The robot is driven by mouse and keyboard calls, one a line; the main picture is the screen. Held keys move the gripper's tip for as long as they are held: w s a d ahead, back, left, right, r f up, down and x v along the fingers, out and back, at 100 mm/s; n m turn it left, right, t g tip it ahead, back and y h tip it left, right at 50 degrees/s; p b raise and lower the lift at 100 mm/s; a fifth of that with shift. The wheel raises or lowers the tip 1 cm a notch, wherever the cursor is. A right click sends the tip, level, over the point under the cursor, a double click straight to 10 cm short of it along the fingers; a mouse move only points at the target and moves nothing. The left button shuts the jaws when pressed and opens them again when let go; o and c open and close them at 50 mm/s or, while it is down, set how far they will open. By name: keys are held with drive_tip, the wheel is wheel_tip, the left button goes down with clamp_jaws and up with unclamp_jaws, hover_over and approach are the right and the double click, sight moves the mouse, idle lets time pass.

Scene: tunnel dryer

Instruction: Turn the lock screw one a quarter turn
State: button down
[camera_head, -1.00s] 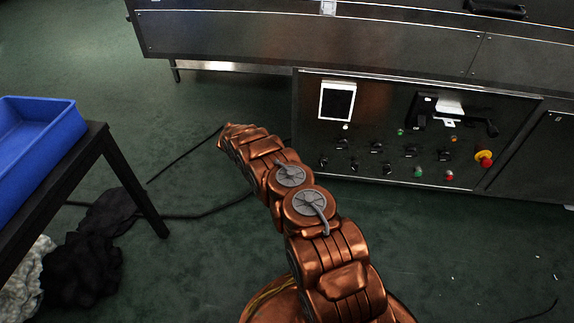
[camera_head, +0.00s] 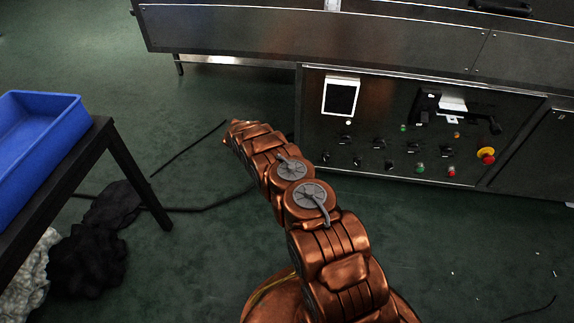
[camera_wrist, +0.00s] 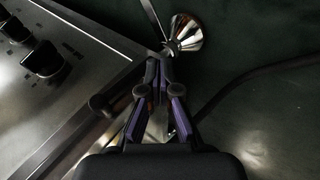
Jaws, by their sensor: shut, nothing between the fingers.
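I cannot make out the lock screw for certain in either view. The control panel (camera_head: 390,110) on the front of the steel machine carries rows of small dark knobs and coloured buttons. In the wrist view, part of this panel (camera_wrist: 85,75) fills the left side, with black knobs (camera_wrist: 43,60) on it. My gripper (camera_wrist: 160,62) is shut and empty, its fingertips beside the panel's lower edge and just below a shiny cone-shaped metal foot (camera_wrist: 187,38). In the head view my arm reaches away from the camera and the gripper is not clearly visible.
A blue tray (camera_head: 75,122) sits on a dark table (camera_head: 125,165) at the left. Black cloth (camera_head: 85,262) and pale cloth (camera_head: 28,275) lie below it. A dark cable (camera_head: 215,206) crosses the green floor. The floor right of my arm is mostly clear.

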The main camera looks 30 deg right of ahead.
drive_tip(key=shift+r, duration=0.1)
drive_tip(key=shift+r+p, duration=0.35)
drive_tip(key=shift+r, duration=0.35)
